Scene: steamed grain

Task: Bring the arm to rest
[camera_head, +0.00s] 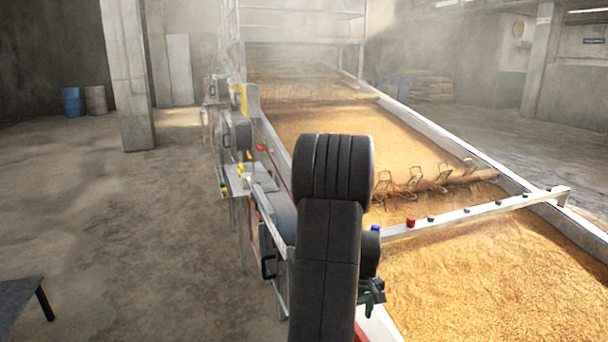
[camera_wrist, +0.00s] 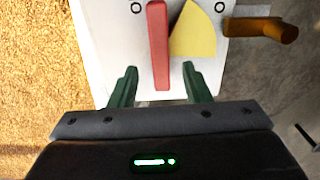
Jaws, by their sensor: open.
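My arm rises in the middle of the head view, bent at a dark, ribbed joint, and hides part of the grain bed behind it. In the head view the gripper (camera_head: 369,298) is small and partly hidden by my arm, low beside the near edge of the bed. In the wrist view a white panel (camera_wrist: 105,40) lies beyond the fingers, bearing a red bar (camera_wrist: 158,45) and a yellow piece (camera_wrist: 195,35). I cannot tell whether the fingers touch the panel.
The long grain bed (camera_head: 490,270) runs to the back, crossed by a white rail (camera_head: 470,211) with a red knob (camera_head: 411,222). Machinery (camera_head: 238,180) lines its left side. A brown cylinder (camera_wrist: 262,28) juts beside the panel. Concrete floor at left is mostly clear, with a dark table (camera_head: 18,298).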

